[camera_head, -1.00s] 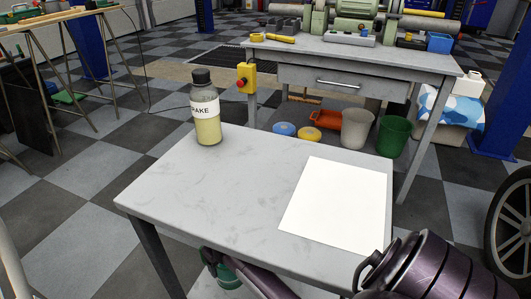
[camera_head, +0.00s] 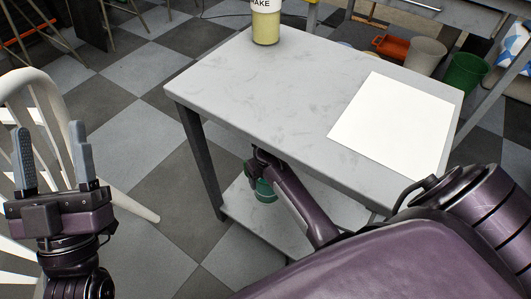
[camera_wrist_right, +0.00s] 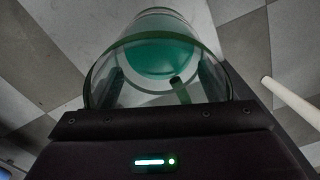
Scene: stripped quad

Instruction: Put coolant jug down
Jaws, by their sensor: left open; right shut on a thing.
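The coolant jug shows as a small green piece (camera_head: 265,191) below the tabletop edge in the head view, mostly hidden by my arm. In the right wrist view it is a clear round container with green liquid (camera_wrist_right: 165,58), filling the space in front of the gripper. My right gripper (camera_head: 262,168) is shut on it, beside the table's lower shelf (camera_head: 285,225). I cannot tell whether the jug touches the shelf. My left gripper (camera_head: 53,160) is open and empty, fingers pointing up, at the far left, well away from the jug.
The grey table (camera_head: 250,95) carries a brake fluid bottle (camera_head: 266,25) at its far edge and a white sheet (camera_head: 393,120). Its middle is clear. A white chair (camera_head: 30,95) stands behind my left gripper. Buckets (camera_head: 466,72) stand beyond the table.

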